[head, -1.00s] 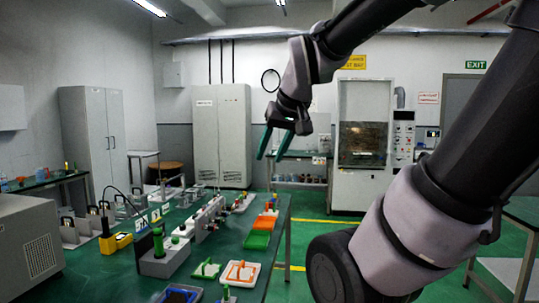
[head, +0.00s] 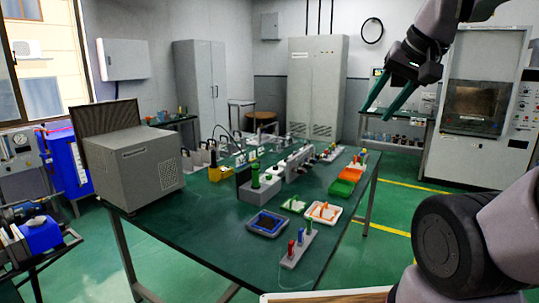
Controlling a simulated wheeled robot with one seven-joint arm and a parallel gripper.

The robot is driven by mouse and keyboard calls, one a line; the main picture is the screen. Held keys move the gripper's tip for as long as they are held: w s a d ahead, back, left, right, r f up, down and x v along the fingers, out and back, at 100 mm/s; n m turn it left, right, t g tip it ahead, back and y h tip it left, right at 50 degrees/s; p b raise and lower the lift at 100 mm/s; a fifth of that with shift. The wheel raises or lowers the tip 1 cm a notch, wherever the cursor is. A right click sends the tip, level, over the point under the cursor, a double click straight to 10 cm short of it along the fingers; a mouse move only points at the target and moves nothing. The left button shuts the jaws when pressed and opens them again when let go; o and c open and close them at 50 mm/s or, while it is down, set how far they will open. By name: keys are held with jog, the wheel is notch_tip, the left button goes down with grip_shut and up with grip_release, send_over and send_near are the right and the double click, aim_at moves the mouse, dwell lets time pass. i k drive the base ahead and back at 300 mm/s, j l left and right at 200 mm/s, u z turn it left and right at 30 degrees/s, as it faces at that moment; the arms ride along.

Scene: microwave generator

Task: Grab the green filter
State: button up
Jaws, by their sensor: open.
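Several green things are on the green-topped table (head: 205,235), and I cannot tell for sure which is the green filter. A green piece (head: 295,204) lies in a small white tray. A green upright cylinder (head: 255,175) stands on a grey block. A small green upright piece (head: 308,228) is in a rack at the near side. My gripper (head: 378,109) is at the upper right, its two green fingers apart and pointing down-left. It is empty and well clear of these things.
An orange piece in a white tray (head: 323,220), a blue tray (head: 266,223), a green bin (head: 342,187) and an orange bin (head: 350,173) are on the table. A large grey box (head: 140,165) takes its left end. The near left tabletop is bare.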

aim_at(294, 202)
jog(key=k, duration=0.25)
jog(key=i+l, duration=0.2)
jog(key=l, duration=0.15)
jog(key=i+l, duration=0.15)
jog(key=l, duration=0.15)
jog(key=i+l+u, duration=0.1)
jog(key=l, duration=0.25)
jog(key=i+l, duration=0.45)
jog(key=l, duration=0.2)
jog(key=i+l+u, duration=0.1)
jog(key=l, duration=0.25)
jog(key=i+l, duration=0.4)
